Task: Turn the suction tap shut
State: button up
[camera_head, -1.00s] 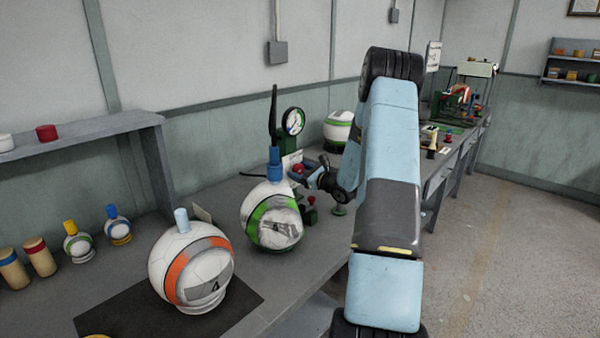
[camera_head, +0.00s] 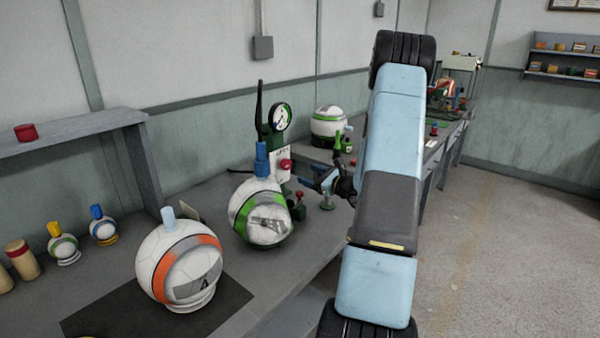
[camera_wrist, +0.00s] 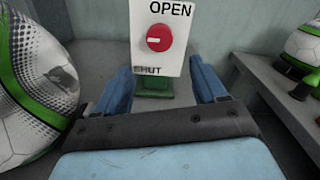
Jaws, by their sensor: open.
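The suction tap is a round red knob (camera_wrist: 159,38) on a white plate (camera_wrist: 143,60), marked OPEN above and SHUT below. Its white mark lies level on the knob's left side, pointing at neither word. In the head view the red knob (camera_head: 285,165) sits on the stand below a round gauge (camera_head: 281,117). My gripper (camera_wrist: 163,80) is open and empty, its two blue fingers spread below and either side of the plate. In the head view my gripper (camera_head: 310,181) is just right of and below the knob, apart from it.
A white and green ball (camera_head: 262,212) with a blue cap stands close left of the tap; it also shows in the wrist view (camera_wrist: 35,85). An orange-striped ball (camera_head: 178,265) is on a dark mat. Small valves (camera_head: 298,206) stand below my gripper. The floor at right is clear.

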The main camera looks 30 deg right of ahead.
jog(key=shift+v, duration=1.35)
